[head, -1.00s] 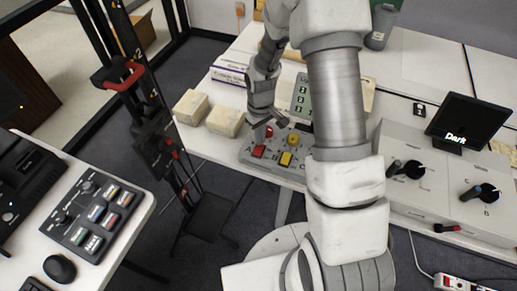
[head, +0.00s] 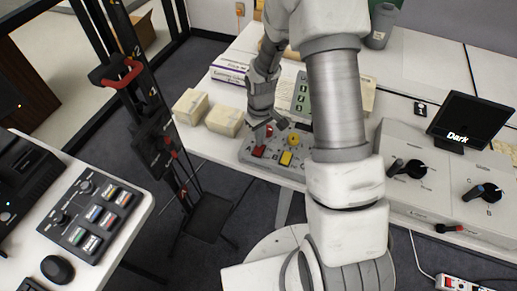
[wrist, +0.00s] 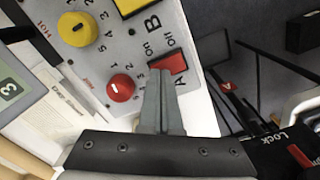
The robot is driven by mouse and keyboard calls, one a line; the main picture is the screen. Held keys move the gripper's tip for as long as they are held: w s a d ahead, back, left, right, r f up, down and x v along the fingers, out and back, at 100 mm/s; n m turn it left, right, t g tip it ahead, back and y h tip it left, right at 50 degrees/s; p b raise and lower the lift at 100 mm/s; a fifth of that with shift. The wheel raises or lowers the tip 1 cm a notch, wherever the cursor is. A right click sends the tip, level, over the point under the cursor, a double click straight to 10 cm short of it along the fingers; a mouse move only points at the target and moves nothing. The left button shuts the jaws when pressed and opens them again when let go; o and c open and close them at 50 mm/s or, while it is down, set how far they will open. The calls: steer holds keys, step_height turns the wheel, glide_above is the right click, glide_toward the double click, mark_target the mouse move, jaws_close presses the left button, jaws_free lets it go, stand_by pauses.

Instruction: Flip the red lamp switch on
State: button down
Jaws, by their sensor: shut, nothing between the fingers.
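The red lamp switch (head: 258,152), a square rocker beside the letter A, sits on the grey control box (head: 246,158) at the table's front edge. In the wrist view the red switch (wrist: 172,64) shows just past my fingertips. My gripper (head: 264,133) is shut and empty, pointing down over the red switch. In the wrist view the tips of my gripper (wrist: 161,76) overlap the switch's near edge; I cannot tell whether they touch it. A red knob (wrist: 120,87) is left of my fingers.
A yellow switch (head: 287,158) and yellow knob (head: 293,139) are beside the red ones. Two cream boxes (head: 225,119) stand left of the control box. A dark screen reading "Dark" (head: 471,122) and black dials (head: 407,169) are at right. A black stand (head: 160,140) rises at left.

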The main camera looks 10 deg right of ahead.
steer(key=shift+f, duration=0.3)
steer(key=shift+r, duration=0.1)
steer(key=shift+r+p, duration=2.15)
steer(key=shift+r, duration=1.25)
steer(key=s+r+m+t, duration=0.1)
steer(key=s+r, duration=0.2)
steer(key=r, duration=0.7)
steer(key=s+r+m+t, duration=0.1)
steer(key=s+r+t, duration=0.15)
steer(key=r, duration=0.75)
steer(key=s+r+m+t, duration=0.1)
steer(key=s+r, duration=0.4)
steer(key=s, duration=0.2)
steer(key=s+r+m+t, duration=0.1)
steer(key=s+r, duration=0.4)
steer(key=s, duration=0.3)
steer(key=shift+r+m, duration=0.25)
steer(key=shift+m, duration=0.15)
